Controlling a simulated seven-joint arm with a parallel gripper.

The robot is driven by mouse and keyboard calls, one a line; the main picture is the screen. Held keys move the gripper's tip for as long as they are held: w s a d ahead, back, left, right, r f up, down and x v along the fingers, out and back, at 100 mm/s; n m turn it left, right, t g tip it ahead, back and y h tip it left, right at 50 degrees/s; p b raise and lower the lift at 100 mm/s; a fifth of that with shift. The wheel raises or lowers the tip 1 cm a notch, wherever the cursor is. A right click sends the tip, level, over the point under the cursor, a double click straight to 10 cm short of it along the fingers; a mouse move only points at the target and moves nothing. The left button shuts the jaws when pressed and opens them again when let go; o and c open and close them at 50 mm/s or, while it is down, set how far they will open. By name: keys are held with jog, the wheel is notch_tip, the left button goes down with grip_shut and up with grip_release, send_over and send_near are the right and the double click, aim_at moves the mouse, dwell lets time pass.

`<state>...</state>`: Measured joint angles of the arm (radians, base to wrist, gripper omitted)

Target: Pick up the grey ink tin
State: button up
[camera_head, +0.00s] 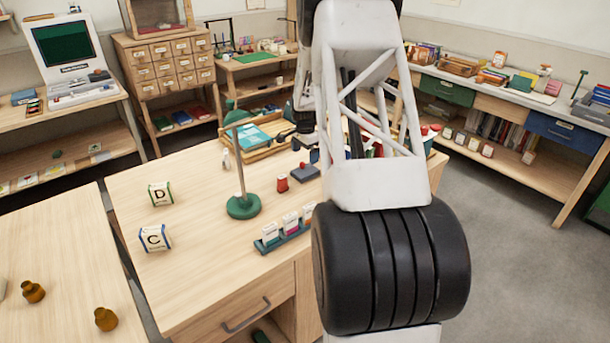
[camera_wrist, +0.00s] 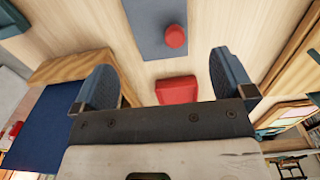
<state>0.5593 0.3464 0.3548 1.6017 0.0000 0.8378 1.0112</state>
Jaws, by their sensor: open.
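A red block (camera_wrist: 177,89) lies nearer my gripper. My gripper (camera_wrist: 160,62) is open, with its two blue fingers wide apart and nothing held between them. The grey piece appears ahead of the fingers. In the head view my arm hides part of the table.
A green-based post (camera_head: 243,206) stands left of the grey piece, with a small red object (camera_head: 283,184) between them. A rack of ink bottles or cards (camera_head: 285,232) sits at the front.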

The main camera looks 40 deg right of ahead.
aim_at(305, 170)
jog(key=shift+f, duration=1.25)
jog(key=shift+f, duration=0.1)
jog(key=shift+f, duration=2.5)
jog(key=shift+c, duration=0.3)
jog(key=c, duration=1.1)
jog(key=shift+c, duration=0.2)
jog(key=shift+r, duration=0.15)
